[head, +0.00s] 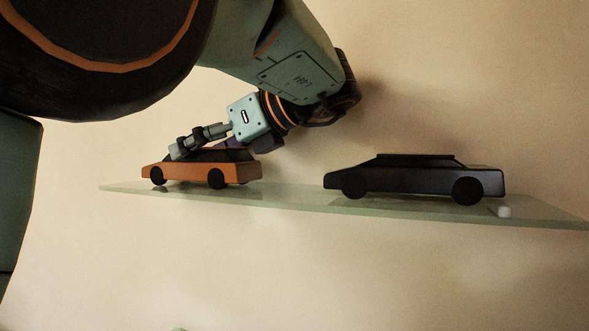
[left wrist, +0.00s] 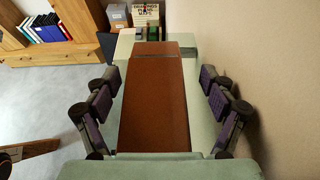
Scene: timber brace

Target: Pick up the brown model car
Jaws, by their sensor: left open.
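The brown model car (head: 213,172), orange-brown with black wheels and a dark roof, stands on the left part of a glass shelf (head: 290,199). My left gripper (head: 180,150) is at the car's roof, coming down from the upper right. In the left wrist view the brown car (left wrist: 152,105) lies lengthwise between the two spread fingers of my left gripper (left wrist: 162,82). A gap shows between each finger and the car's side. The gripper hides part of the roof in the head view. My right gripper is in neither view.
A black model car (head: 420,180) stands on the shelf to the right, clear of the brown one. A beige wall (head: 480,80) is close behind. Binders (left wrist: 45,28) stand in a wooden cabinet farther off.

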